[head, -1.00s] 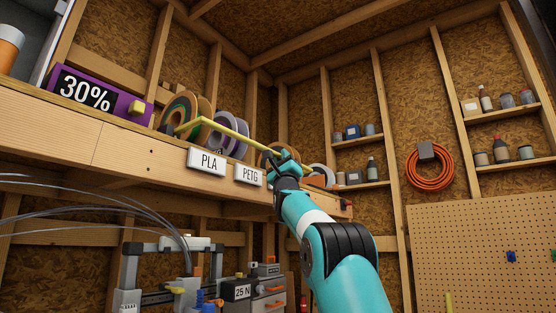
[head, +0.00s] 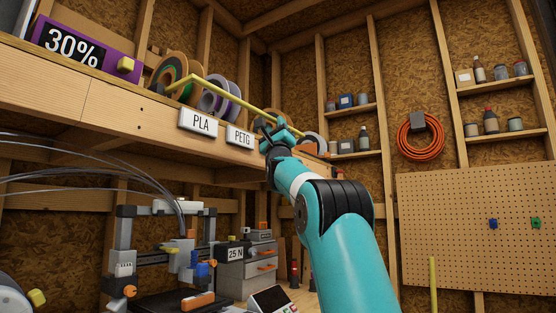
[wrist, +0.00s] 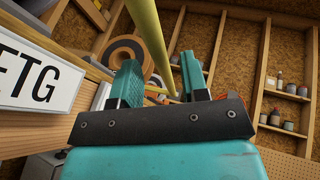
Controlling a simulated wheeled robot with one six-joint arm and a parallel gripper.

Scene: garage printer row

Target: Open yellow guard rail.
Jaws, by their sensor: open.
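The yellow guard rail (head: 235,98) is a thin bar along the front of the spool shelf, with a bent left end. Its right part reaches my gripper (head: 275,130), just right of the PETG label (head: 240,136). In the wrist view the rail (wrist: 150,42) runs from the top edge down between the two fingers of my gripper (wrist: 158,82). The fingers are apart, one on each side of the rail in the picture. I cannot tell whether they touch it.
Filament spools (head: 215,95) stand behind the rail on the wooden shelf (head: 110,108). The PLA label (head: 198,122) and a purple 30% box (head: 85,45) are further left. A printer (head: 165,250) stands below. An orange cable coil (head: 421,135) hangs right.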

